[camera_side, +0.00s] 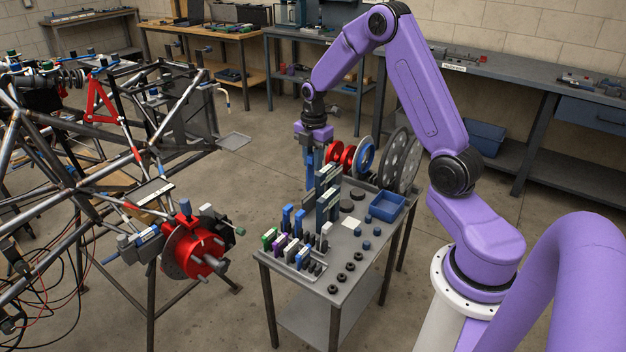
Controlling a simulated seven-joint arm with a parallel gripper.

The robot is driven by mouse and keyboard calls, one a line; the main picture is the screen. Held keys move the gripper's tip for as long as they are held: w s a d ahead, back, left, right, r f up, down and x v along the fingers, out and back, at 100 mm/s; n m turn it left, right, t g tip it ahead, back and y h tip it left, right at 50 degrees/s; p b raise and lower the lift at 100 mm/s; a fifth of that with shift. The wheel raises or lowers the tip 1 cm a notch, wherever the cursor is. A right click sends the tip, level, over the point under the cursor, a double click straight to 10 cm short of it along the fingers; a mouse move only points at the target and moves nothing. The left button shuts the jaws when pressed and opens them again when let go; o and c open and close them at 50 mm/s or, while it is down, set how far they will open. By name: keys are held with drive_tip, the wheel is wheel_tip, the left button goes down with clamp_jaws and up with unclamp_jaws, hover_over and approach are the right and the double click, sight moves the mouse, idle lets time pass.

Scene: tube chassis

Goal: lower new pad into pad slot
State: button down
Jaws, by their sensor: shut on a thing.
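My gripper (313,158) hangs pointing down over the back left of the tool cart (352,268). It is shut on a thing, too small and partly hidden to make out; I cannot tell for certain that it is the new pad. Blue parts show at and below the fingers. Grey and blue upright blocks (328,200) stand on the cart just below and right of the gripper. I cannot tell whether the held thing touches them. The pad slot cannot be picked out. A red hub with a disc (198,248) is on the tube chassis (68,180) at left.
Open floor lies between chassis and cart. Workbenches (500,90) line the back wall.

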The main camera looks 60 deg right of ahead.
drive_tip(key=r, duration=0.3)
drive_tip(key=w+r, duration=0.1)
drive_tip(key=shift+a+r, duration=0.3)
drive_tip(key=shift+r, duration=0.05)
drive_tip(key=w+a, duration=0.8)
drive_tip(key=a, duration=0.3)
drive_tip(key=w+a, duration=0.8)
drive_tip(key=a, duration=0.3)
wheel_tip(320, 180, down, 9)
drive_tip(key=shift+a+f, duration=0.15)
drive_tip(key=shift+f, duration=0.1)
drive_tip(key=shift+f, duration=1.95)
drive_tip(key=shift+f, duration=0.2)
idle(0.4)
drive_tip(key=shift+f, duration=0.75)
